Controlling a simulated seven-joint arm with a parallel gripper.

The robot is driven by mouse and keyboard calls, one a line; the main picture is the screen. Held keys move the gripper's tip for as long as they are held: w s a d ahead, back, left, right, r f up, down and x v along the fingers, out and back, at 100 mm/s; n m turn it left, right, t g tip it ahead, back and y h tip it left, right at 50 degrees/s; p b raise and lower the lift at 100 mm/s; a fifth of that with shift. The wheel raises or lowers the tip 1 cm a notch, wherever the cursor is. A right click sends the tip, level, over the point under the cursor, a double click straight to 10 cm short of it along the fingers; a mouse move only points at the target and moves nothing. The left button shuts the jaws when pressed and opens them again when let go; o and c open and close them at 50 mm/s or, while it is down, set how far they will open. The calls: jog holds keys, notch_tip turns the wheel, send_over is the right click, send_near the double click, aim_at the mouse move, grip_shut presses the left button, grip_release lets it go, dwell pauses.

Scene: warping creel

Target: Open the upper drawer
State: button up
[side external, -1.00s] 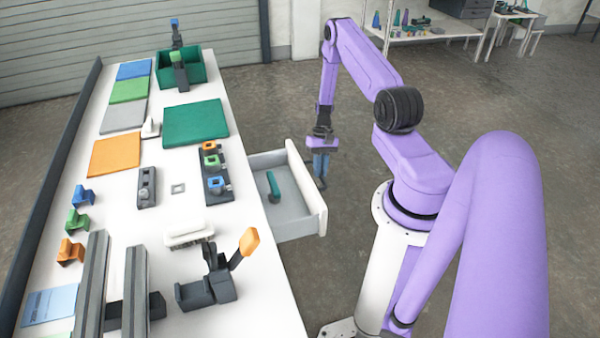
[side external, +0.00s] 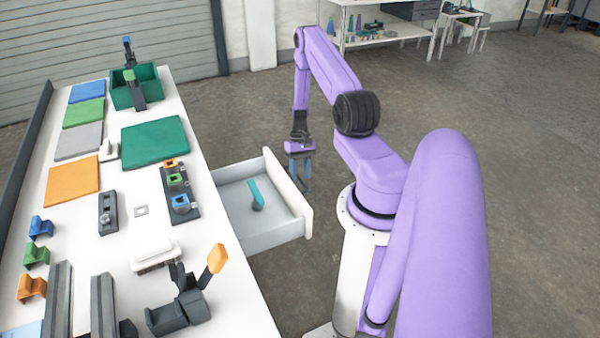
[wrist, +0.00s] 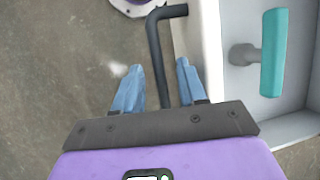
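The white drawer (side external: 262,240) stands pulled out from the table's right side. Its white front (side external: 290,195) is well clear of the table edge, and its grey inside shows. A dark bent handle (wrist: 157,50) sticks out from the drawer front in the wrist view. My gripper (side external: 302,178) is at the outer side of the drawer front. In the wrist view my gripper (wrist: 160,68) has its two blue fingers apart, one on each side of the handle, with gaps to it. A teal-handled tool (side external: 256,194) lies in the drawer; it also shows in the wrist view (wrist: 274,50).
The white tabletop (side external: 130,225) holds coloured pads, a green bin (side external: 148,92), a block with coloured sockets (side external: 178,190) and a dark fixture with an orange lever (side external: 217,258). Open floor (side external: 490,150) lies right of the drawer. A shelf (side external: 385,40) stands behind.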

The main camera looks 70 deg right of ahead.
jog(key=v, duration=1.7)
jog(key=shift+r, duration=0.2)
jog(key=shift+d, duration=0.1)
